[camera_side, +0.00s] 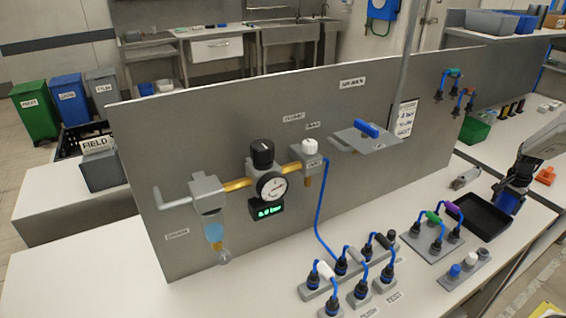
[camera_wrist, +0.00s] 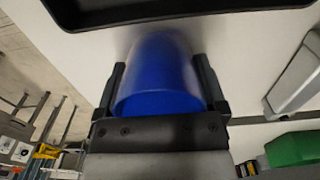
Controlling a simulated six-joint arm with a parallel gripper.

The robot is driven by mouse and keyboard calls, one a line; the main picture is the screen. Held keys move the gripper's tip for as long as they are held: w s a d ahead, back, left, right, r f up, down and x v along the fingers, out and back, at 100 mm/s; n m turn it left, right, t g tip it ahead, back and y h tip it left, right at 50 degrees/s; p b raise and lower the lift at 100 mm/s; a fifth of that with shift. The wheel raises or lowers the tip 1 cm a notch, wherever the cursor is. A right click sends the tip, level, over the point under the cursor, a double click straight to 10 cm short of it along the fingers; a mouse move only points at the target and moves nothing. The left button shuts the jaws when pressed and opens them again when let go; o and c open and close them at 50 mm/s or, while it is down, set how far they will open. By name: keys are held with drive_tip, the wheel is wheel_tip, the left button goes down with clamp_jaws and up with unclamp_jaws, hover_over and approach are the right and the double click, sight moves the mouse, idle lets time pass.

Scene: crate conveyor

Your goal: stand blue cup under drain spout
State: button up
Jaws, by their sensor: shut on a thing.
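My gripper (camera_wrist: 160,92) is shut on the blue cup (camera_wrist: 155,75), with one dark finger on each side of it in the wrist view. The drain spout (camera_side: 224,257) is at the left of the grey panel, below a filter bowl with light blue liquid (camera_side: 214,232). The spout is far to the left of my gripper. The bench below the spout is bare.
The black tray (camera_side: 470,216) lies near my gripper; its rim also crosses the top of the wrist view (camera_wrist: 190,20). Plug blocks with blue hoses (camera_side: 345,275) stand between the gripper and the spout. The grey panel (camera_side: 170,130) stands behind. A green bin (camera_side: 474,130) is further back.

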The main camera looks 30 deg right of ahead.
drive_tip(key=shift+f, duration=0.15)
drive_tip(key=o, duration=1)
wheel_tip(320, 180, up, 12)
drive_tip(key=shift+r, duration=0.2)
idle(0.5)
